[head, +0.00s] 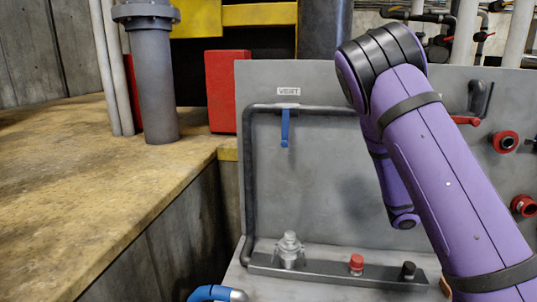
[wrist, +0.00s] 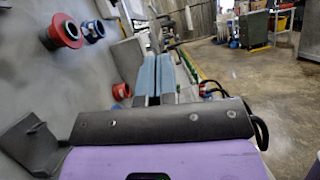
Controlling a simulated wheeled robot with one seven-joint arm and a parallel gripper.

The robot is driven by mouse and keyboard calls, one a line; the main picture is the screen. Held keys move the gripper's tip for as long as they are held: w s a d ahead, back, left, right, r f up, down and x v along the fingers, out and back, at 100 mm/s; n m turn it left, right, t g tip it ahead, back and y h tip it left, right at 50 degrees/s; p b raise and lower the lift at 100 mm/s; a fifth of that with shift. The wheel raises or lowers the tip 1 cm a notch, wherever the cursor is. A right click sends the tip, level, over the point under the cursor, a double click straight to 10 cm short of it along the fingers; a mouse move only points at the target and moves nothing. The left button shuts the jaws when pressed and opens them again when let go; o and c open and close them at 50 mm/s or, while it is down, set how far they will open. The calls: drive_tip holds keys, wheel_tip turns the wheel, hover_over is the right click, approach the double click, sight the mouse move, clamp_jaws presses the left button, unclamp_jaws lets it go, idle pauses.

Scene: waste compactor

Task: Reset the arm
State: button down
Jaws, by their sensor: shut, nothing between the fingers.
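My purple arm rises from the lower right of the head view, bends at a black-banded joint near the top, and folds down behind itself. My gripper (wrist: 155,78) shows in the wrist view, its two blue-grey fingers side by side with nothing between them. It is hidden in the head view. In the wrist view, the fingers point along a grey panel on the left, and I cannot tell how far they are from it.
The grey panel (head: 320,190) carries a pipe with a blue handle (head: 285,127) under a VENT label. Red fittings (head: 505,141) sit at its right. A metal fitting (head: 289,250) and a red cap (head: 356,264) stand low in front. Open floor (wrist: 245,75) shows in the wrist view.

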drive_tip(key=s+a+m+t+y, duration=0.2)
drive_tip(key=s+a+m+y, duration=0.55)
drive_tip(key=s+y, duration=0.45)
drive_tip(key=s+a+r+m+t+y, duration=0.2)
drive_tip(key=s+a+r+t+y, duration=0.1)
drive_tip(key=a, duration=0.5)
drive_tip(key=s+a+r+m+t+y, duration=0.3)
drive_tip(key=a+r+t+y, duration=0.3)
drive_tip(key=a+r+t, duration=0.1)
drive_tip(key=shift+s+a+t, duration=0.3)
drive_tip(key=shift+a+t, duration=0.35)
drive_tip(key=shift+t, duration=0.15)
